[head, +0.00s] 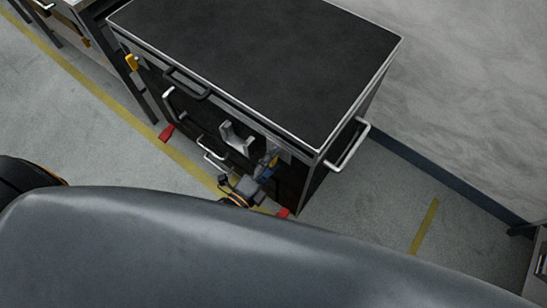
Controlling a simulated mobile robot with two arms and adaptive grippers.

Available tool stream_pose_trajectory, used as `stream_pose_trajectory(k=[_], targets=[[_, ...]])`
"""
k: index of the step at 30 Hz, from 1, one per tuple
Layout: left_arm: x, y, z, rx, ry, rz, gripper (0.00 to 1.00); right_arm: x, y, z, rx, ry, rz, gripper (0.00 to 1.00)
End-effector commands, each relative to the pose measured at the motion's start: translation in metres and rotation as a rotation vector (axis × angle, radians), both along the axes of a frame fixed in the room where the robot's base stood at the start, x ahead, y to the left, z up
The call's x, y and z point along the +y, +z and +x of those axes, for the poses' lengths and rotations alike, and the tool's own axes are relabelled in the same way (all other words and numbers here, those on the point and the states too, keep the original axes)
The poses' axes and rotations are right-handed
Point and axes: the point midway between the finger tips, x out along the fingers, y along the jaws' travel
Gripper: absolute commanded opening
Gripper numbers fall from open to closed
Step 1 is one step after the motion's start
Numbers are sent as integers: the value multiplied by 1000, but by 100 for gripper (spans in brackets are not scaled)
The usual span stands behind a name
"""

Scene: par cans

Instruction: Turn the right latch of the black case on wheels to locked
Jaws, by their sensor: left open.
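The black case (255,55) stands with its dark top and metal edging toward me. A yellow latch (132,62) sits at the left end of its front. A small yellow piece, apparently the right latch (274,161), shows near the right end of the front. My left gripper (266,168) is open right at this piece and partly covers it. I cannot tell the latch's angle or whether the fingers touch it. My right gripper is not in view.
A silver side handle (348,146) sticks out from the case's right side. Red pieces (166,132) show low at the case. A grey wall (460,90) stands behind; floor at right is open.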

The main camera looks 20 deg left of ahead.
Motion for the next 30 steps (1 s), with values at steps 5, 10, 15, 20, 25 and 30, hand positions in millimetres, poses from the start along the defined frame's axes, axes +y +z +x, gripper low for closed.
stream_pose_trajectory(k=[5, 10, 15, 20, 25, 30], targets=[[3, -1, -9, 3, 1, 0, 83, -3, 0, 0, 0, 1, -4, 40], [14, -2, -39, 5, -1, 1, 83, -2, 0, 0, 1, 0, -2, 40], [27, -1, -74, 5, 0, 0, 83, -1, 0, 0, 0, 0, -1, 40], [36, -1, -98, 3, 0, 1, 83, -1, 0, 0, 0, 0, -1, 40], [40, 0, -111, 1, 0, 1, 83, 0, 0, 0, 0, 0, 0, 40], [41, 0, -113, 0, 0, 1, 83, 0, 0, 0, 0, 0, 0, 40]])
